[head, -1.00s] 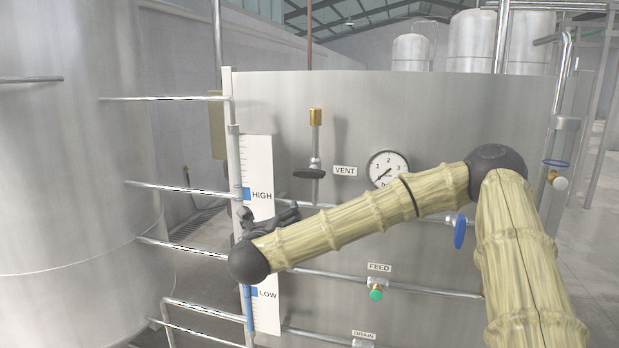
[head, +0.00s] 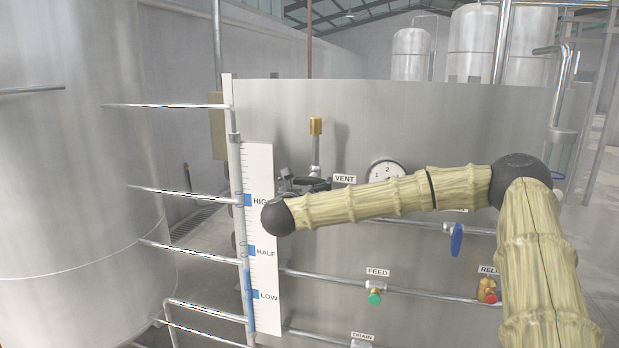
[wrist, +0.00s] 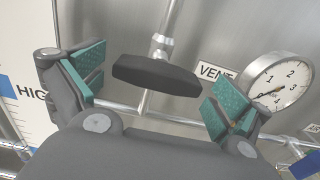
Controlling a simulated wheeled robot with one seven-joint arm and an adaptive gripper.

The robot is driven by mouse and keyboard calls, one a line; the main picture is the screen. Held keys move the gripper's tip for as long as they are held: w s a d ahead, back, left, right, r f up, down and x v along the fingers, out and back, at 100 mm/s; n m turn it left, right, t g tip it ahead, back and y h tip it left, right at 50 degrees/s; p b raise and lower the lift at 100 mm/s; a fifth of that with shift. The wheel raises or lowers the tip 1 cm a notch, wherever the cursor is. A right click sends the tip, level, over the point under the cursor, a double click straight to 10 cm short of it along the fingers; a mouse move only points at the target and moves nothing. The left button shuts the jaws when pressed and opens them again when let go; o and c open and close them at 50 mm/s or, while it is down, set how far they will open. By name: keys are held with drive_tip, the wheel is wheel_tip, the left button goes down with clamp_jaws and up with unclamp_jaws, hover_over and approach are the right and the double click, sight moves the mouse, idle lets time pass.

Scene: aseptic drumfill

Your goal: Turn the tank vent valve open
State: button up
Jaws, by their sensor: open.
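The vent valve stands on the tank's front wall beside the VENT label (head: 344,179). Its brass top (head: 315,126) and upper stem show in the head view, while my arm and gripper hide most of its handle. In the wrist view the dark, bar-shaped vent handle (wrist: 156,75) lies nearly level across the pipe, tilted slightly down to the right. My gripper (wrist: 150,92) is open, with one teal-padded finger at each side of the handle. Neither pad visibly touches it. In the head view my gripper (head: 300,185) is at the vent pipe's height.
The pressure gauge (wrist: 277,82) is close to the right finger. The level scale (head: 262,290) stands left of the valve. Horizontal pipes carry a blue handle (head: 456,240), the green FEED valve (head: 374,298) and the red RELIEF valve (head: 489,292).

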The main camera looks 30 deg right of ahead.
drive_tip(key=shift+x, duration=0.9)
drive_tip(key=c, duration=0.9)
